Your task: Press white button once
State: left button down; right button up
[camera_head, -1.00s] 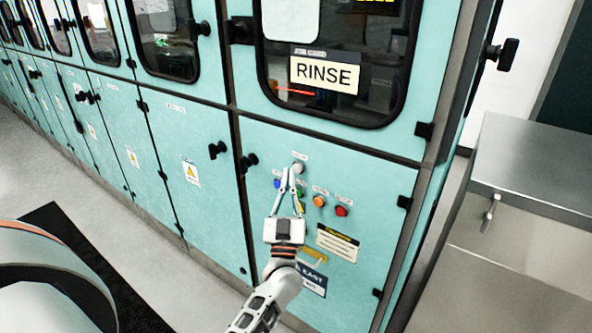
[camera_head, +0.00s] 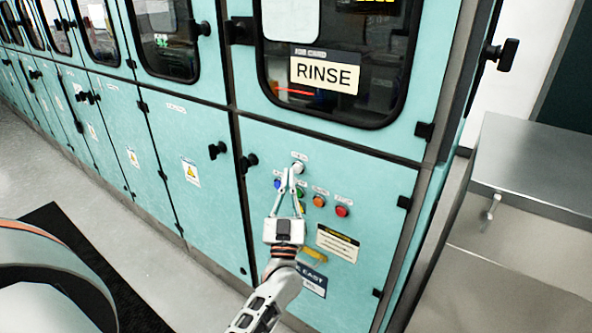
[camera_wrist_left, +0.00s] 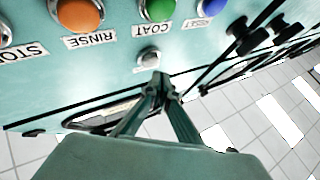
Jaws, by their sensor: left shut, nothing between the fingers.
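The white button (camera_head: 298,167) sits at the top of the button group on the teal lower panel, under a small label. It also shows in the left wrist view (camera_wrist_left: 149,57) as a pale round button below the coloured row. My left gripper (camera_head: 292,172) is shut and empty, its tips right at the white button in the head view. In the wrist view the fingertips (camera_wrist_left: 158,79) are just beside the button's edge; I cannot tell whether they touch it. My right gripper is not in view.
Below the white button are a blue button (camera_head: 277,184), a green button (camera_head: 300,192), an orange button (camera_head: 319,201) and a red button (camera_head: 342,211). A black door knob (camera_head: 249,162) sticks out at left. A metal cabinet (camera_head: 520,220) stands at right.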

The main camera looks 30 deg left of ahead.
pick_arm(q)
jog(key=shift+w, duration=0.1)
jog(key=shift+w, duration=0.35)
jog(key=shift+w, duration=0.4)
dwell(0.8)
jog(key=shift+s, duration=0.85)
jog(key=shift+p, duration=0.3)
